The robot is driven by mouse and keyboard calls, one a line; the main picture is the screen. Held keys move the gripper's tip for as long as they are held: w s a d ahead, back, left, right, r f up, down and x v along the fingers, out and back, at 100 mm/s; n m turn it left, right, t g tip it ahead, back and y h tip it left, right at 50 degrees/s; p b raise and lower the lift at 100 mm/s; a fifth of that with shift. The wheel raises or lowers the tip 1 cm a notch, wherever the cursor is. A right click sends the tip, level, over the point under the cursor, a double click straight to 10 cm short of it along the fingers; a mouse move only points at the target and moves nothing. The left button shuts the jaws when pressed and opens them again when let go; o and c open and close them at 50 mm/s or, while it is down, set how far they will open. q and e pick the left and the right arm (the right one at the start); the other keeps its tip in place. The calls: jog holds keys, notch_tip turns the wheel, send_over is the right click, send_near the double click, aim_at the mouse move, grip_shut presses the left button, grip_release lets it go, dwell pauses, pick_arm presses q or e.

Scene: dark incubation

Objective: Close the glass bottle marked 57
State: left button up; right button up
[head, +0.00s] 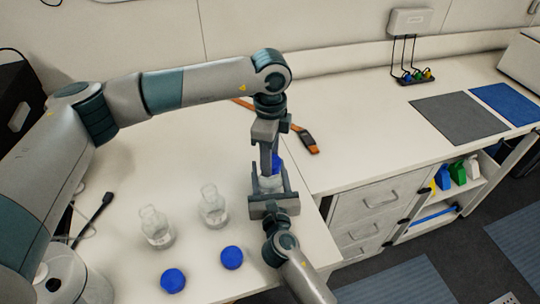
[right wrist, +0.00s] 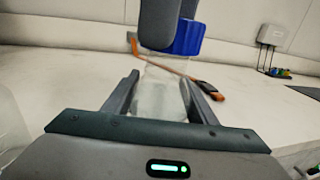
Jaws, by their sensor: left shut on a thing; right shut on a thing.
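A clear glass bottle (head: 268,183) stands upright between the fingers of my right gripper (head: 270,189), near the table's right edge. It also shows in the right wrist view (right wrist: 160,98). My right gripper is shut on its body. My left gripper (head: 269,168) points down from above and is shut on a blue cap (head: 277,161) at the bottle's mouth. In the right wrist view, the cap (right wrist: 188,37) shows beside the dark left fingers, at the top of the bottle. I cannot tell whether it is seated. No number is readable on the bottle.
Two open glass bottles (head: 156,228) (head: 213,206) stand to the left, with two loose blue caps (head: 173,280) (head: 232,257) in front. An orange and black tool (head: 304,139) lies behind. A grey mat (head: 459,117) and a blue mat (head: 508,103) lie on the right counter.

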pick_arm(q)
jog(key=shift+f, duration=0.5)
dwell(0.6)
